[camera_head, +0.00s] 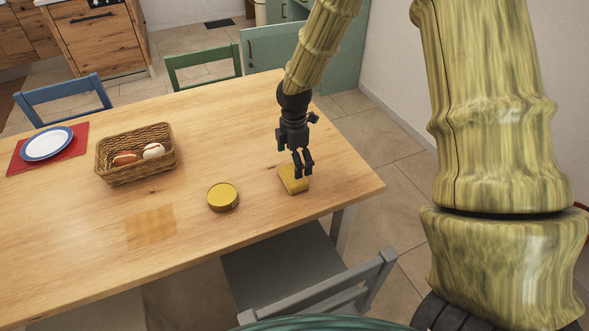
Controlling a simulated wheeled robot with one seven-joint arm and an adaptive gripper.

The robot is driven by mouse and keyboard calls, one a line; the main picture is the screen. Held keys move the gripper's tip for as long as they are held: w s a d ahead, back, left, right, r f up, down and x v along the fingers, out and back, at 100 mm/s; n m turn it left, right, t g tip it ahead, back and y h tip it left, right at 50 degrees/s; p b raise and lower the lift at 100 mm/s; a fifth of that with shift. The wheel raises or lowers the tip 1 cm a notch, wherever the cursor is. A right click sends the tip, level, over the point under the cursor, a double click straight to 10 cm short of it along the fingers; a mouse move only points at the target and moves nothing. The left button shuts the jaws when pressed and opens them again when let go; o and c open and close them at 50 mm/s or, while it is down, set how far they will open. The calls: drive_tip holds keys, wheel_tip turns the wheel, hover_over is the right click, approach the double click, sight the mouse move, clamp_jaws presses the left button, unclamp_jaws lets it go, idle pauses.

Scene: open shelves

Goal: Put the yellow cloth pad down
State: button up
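The yellow cloth pad (291,182) is a small, thick yellow block near the right end of the wooden table (190,255). It is at or just above the tabletop; I cannot tell whether it rests there. My gripper (303,173) is black and points down at the pad's upper right part. One fingertip overlaps the pad in the picture and the other is just to its right, with a small gap between them. I cannot tell whether the fingers grip the pad.
A round yellow tin (223,195) stands left of the pad. A flat yellowish checked square (151,226) lies further left. A wicker basket (136,170) holds several items. A blue-rimmed plate (47,143) sits on a red mat (72,154). A grey chair (290,268) stands at the near edge.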

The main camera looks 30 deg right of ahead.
drive_tip(key=shift+r, duration=2.9)
